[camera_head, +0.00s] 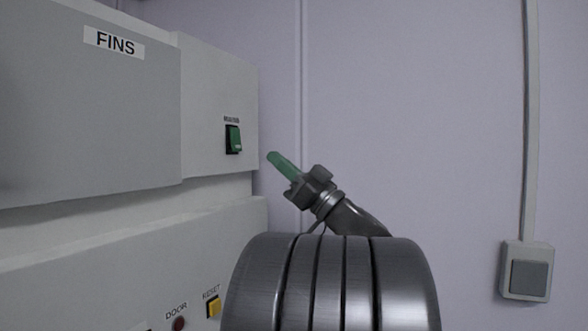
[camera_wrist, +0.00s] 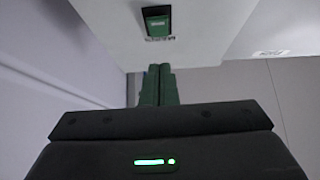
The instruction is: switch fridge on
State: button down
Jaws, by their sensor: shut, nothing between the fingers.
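A green rocker switch (camera_head: 233,139) in a dark frame sits on the right part of the white machine's upper front, under a small label too blurred to read for sure. It also shows at the top of the wrist view (camera_wrist: 157,22). My gripper (camera_head: 272,157) has green fingertips, shut with nothing between them. In the head view the tips are to the right of the switch and slightly lower. In the wrist view the fingertips (camera_wrist: 158,70) point toward the switch, with a visible gap. No thing labelled as a fridge is in view.
The white machine (camera_head: 220,90) fills the left, with a "FINS" label (camera_head: 114,42). Below are a yellow RESET button (camera_head: 214,306) and a dark red DOOR button (camera_head: 179,323). A grey wall switch (camera_head: 527,272) is at right. The wall between is bare.

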aim_at(238, 147)
jog(key=shift+w+a+r+p, duration=0.3)
jog(key=shift+w+a, duration=0.1)
jog(key=shift+a, duration=0.65)
jog(key=shift+w+a+r+p, duration=0.2)
jog(key=shift+w+a+p, duration=0.15)
jog(key=shift+a, duration=0.75)
jog(key=shift+w+a+r+p, duration=0.3)
jog(key=shift+w+a, duration=0.1)
jog(key=shift+a, duration=0.65)
jog(key=shift+f, duration=0.15)
jog(key=shift+w+a+f+y+b, duration=0.1)
jog(key=shift+a+f+y+b, duration=0.3)
jog(key=shift+b, duration=0.8)
jog(key=shift+r, duration=0.35)
jog(key=shift+f, duration=0.1)
